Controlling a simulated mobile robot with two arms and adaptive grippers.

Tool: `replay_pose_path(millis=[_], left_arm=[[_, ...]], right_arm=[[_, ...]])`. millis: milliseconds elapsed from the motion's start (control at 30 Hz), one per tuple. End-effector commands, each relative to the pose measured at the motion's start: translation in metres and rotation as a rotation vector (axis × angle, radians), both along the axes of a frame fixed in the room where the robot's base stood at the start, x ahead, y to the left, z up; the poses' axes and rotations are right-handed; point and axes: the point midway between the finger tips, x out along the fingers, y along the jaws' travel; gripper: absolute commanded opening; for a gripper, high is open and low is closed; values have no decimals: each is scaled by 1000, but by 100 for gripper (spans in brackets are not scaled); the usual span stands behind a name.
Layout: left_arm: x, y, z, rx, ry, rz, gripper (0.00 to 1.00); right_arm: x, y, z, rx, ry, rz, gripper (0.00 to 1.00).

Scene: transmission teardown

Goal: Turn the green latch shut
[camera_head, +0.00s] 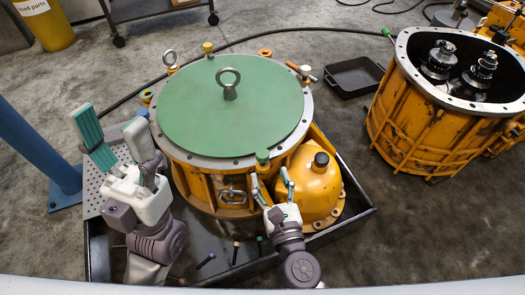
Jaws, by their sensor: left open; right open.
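A round orange transmission housing (200,190) stands in the middle with a green lid (232,110) that has a ring bolt (229,84) on top. A small green knob-like part, which looks like the green latch (262,157), sits at the near rim of the lid, right of centre. How far it is turned is too small to tell. My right gripper (270,178) is open, just in front of and below this latch, with its fingers pointing toward it and apart. No contact is clear. My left gripper (110,125) is open and empty, left of the housing.
A domed orange part (312,185) stands close to my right gripper. Other coloured rim latches include a yellow one (208,48) and an orange one (265,53). A black tray (354,76) and an open housing (400,130) are right. A blue post (38,150) is left.

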Motion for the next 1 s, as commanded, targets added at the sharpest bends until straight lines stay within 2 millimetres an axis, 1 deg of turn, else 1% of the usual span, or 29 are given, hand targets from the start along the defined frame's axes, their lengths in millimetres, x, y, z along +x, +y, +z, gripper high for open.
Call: replay_pose_path(millis=[33, 100, 200, 333, 500, 800, 867, 1000], left_arm=[[0, 0, 3, 0, 1, 0, 60], [0, 0, 5, 1, 1, 0, 60], [0, 0, 6, 1, 1, 0, 60], [1, 0, 5, 1, 1, 0, 60], [1, 0, 5, 2, 2, 0, 60], [1, 0, 5, 2, 2, 0, 60], [1, 0, 5, 2, 2, 0, 60], [1, 0, 5, 2, 3, 0, 60]], right_arm=[[13, 3, 2, -1, -3, 0, 60], [27, 7, 3, 0, -4, 0, 60], [46, 11, 1, -2, -4, 0, 60], [63, 15, 0, -3, -3, 0, 60], [75, 18, 0, -3, -2, 1, 60], [77, 19, -1, -3, 0, 1, 60], [77, 19, -1, -3, 0, 1, 52], [76, 19, -1, -3, 0, 1, 28]])
